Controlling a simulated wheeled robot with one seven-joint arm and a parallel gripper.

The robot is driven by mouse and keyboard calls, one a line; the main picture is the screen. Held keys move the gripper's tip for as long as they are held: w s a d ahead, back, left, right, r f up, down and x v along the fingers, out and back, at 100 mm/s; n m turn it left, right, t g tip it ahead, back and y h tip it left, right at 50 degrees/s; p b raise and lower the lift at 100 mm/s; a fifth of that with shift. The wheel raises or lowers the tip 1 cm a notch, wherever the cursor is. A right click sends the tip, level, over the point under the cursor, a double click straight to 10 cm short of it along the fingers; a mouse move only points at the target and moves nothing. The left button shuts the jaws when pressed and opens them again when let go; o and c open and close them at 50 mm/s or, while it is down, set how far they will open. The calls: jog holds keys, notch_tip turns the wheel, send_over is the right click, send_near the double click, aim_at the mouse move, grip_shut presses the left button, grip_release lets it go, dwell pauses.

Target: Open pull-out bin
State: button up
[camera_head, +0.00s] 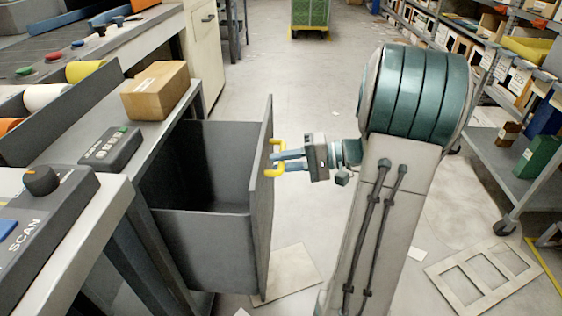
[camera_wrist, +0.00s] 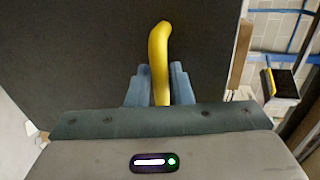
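The grey pull-out bin (camera_head: 205,235) stands well out from under the workbench, and its dark, empty-looking inside shows from above. A yellow bar handle (camera_head: 277,144) is on the outer face of its front panel (camera_head: 262,215). My gripper (camera_head: 281,160) reaches in from the right with its blue fingers at the handle. In the wrist view the yellow handle (camera_wrist: 159,50) runs between the two fingers of my gripper (camera_wrist: 160,85), which close against it on both sides. The dark front panel (camera_wrist: 85,60) fills much of that view.
A cardboard box (camera_head: 156,90) and a small grey keypad (camera_head: 109,148) sit on the bench above the bin. A wheeled shelf rack (camera_head: 510,170) stands at right. A flat frame (camera_head: 482,277) lies on the floor. The aisle floor (camera_head: 285,80) beyond is mostly clear.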

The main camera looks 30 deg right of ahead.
jog(key=p+v, duration=0.3)
jog(key=v, duration=1)
jog(key=s+a+r+n+g+h+p, duration=0.1)
jog(key=s+a+r+g+h+p, duration=0.2)
jog(key=a+r+p, duration=0.45)
jog(key=s+a+r+n+g+h+p, duration=0.1)
jog(key=a+r+g+h+p, duration=0.2)
jog(key=a+r+g+p, duration=0.35)
jog(key=s+a+r+n+t+h+p, duration=0.1)
jog(key=s+a+r+t+h+p, duration=0.1)
jog(key=r+p, duration=0.5)
jog(key=s+a+r+n+t+h+p, duration=0.2)
jog(key=a+r+h+p, duration=0.3)
jog(key=r+p, duration=0.3)
jog(key=shift+s+a+n+t+h+p, duration=0.35)
jog(key=shift+a+p, duration=0.15)
jog(key=shift+p, duration=0.35)
jog(key=shift+a+r, duration=0.1)
